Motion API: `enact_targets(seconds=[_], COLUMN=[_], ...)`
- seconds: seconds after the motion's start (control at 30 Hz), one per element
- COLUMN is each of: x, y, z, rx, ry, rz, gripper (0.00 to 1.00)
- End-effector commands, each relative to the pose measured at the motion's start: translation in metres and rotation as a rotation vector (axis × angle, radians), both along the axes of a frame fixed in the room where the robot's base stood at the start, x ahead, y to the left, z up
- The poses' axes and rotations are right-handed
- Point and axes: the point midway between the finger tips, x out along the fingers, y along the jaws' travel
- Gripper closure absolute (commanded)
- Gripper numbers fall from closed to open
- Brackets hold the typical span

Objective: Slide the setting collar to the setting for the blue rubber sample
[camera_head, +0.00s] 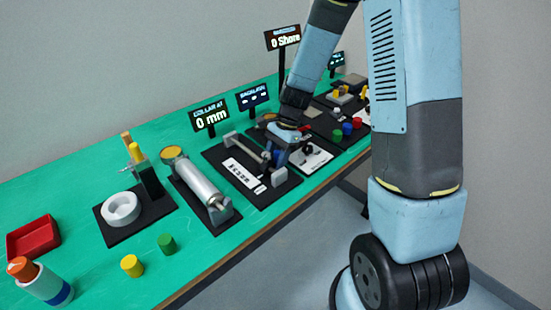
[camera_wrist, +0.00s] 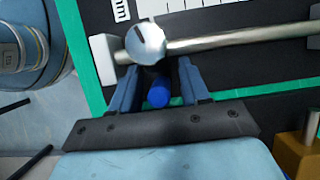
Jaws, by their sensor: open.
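The collar rail (camera_wrist: 240,38) runs across the top of the wrist view, with a pale end block (camera_wrist: 103,60) at left. A round silver piece with a dark slot, apparently the setting collar (camera_wrist: 146,43), sits near that block. My gripper (camera_wrist: 158,68) is open, its fingertips just below the collar. A blue cylinder (camera_wrist: 158,94) shows between the fingers; I cannot tell whether they touch it. In the head view my gripper (camera_head: 276,157) hides part of the rail station (camera_head: 265,197). Its display (camera_head: 210,118) reads "COLLAR AT 0 mm". A blue sample (camera_head: 347,129) stands farther right.
A taller display (camera_head: 283,38) reads "0 Shore". Red (camera_head: 357,123) and green (camera_head: 337,135) cylinders stand near the blue one. A steel roller station (camera_head: 200,186), white ring (camera_head: 121,208) and red tray (camera_head: 34,238) are at left. The table's front edge is close.

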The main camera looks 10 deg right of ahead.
Motion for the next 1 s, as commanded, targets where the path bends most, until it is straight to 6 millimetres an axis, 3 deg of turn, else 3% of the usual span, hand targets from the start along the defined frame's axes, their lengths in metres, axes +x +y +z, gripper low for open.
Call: enact_targets(seconds=[0.23,0.7,1.0], x=[0.0,0.0002,0.0005], y=[0.0,-0.0001,-0.0002], z=[-0.0001,0.0001,0.0003], rx=[0.0,0.0,0.0], ry=[0.0,-0.001,-0.001], rz=[0.0,0.0,0.0], gripper=[0.56,1.0,1.0])
